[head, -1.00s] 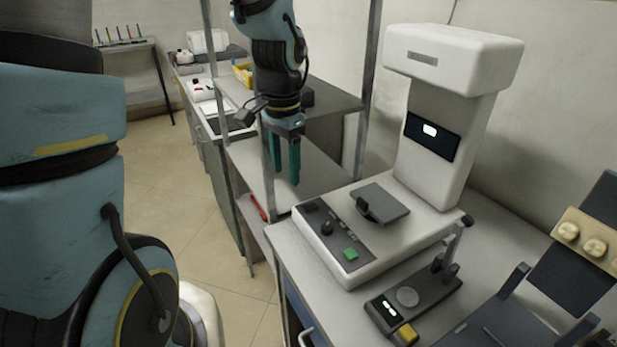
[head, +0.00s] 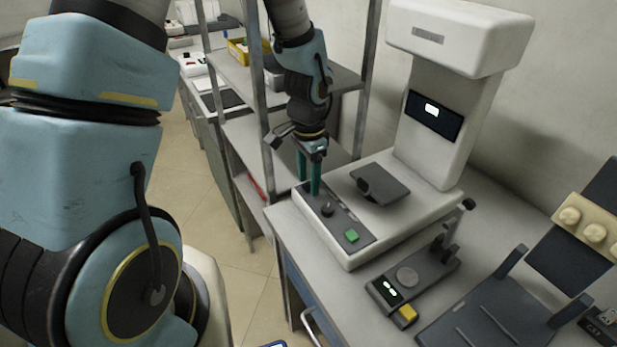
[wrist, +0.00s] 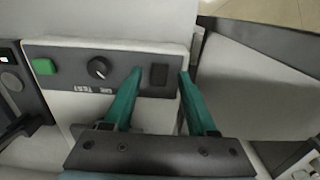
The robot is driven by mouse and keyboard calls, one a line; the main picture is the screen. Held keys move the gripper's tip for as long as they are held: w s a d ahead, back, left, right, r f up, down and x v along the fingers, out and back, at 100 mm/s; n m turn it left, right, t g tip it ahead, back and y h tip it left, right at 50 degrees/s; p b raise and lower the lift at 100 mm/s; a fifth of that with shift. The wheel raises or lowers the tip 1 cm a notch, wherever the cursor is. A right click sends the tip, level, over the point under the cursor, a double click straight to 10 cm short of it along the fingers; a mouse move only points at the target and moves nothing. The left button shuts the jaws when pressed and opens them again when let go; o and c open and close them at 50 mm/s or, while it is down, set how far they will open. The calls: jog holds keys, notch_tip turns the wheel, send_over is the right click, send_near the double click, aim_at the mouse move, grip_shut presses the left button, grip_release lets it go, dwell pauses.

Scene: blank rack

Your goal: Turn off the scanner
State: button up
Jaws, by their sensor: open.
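The scanner (head: 448,120) is a white machine with a tall column and a lit display (head: 434,112), standing on a grey bench. Its dark control panel carries a green button (head: 351,236), a round black knob (head: 327,209) and a black rocker switch (wrist: 159,75). My gripper (head: 309,188) points down over the panel's far left end, its teal fingers open and empty. In the wrist view, the fingertips of my gripper (wrist: 159,72) lie on either side of the switch. Contact cannot be told. The fingers largely hide the switch in the head view.
A small device with a yellow button (head: 408,312) sits in front of the scanner. A dark cradle-like unit (head: 480,322) is at the lower right. A metal shelf rack (head: 240,85) stands behind my arm, its upright close beside it.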

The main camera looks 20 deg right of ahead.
jog(key=shift+f, duration=0.25)
grip_shut()
dwell(0.3)
